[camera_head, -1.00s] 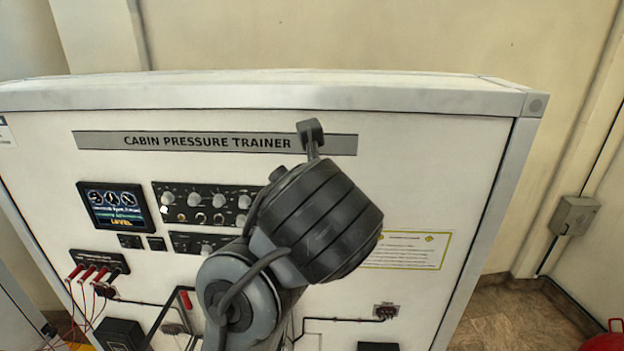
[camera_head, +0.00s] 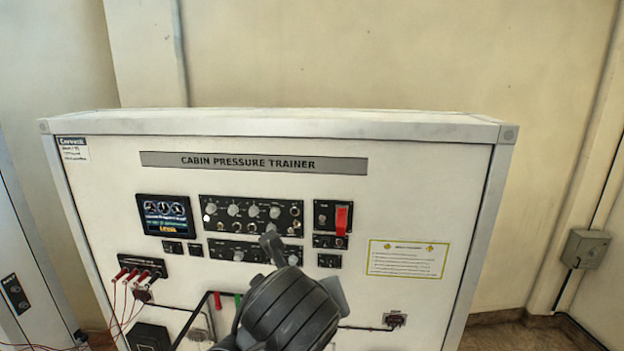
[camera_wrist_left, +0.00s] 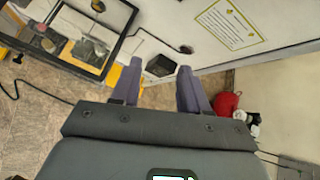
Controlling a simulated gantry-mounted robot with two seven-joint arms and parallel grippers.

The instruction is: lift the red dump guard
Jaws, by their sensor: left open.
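The red dump guard (camera_head: 341,220) is a small red flap on a black switch plate (camera_head: 326,214), right of the knob panels on the cabin pressure trainer. It hangs down over the lower part of the plate. My left gripper (camera_wrist_left: 159,66) is open and empty in the left wrist view, its fingers pointing toward the lower part of the trainer. The guard is not visible in the left wrist view. My right gripper is not in view.
Knob panels (camera_head: 252,216) and a small display (camera_head: 166,215) are left of the guard. A green-bordered placard (camera_head: 407,259) is to its right. Red plugs with cables (camera_head: 133,273) are at lower left. The panel face between guard and placard is clear.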

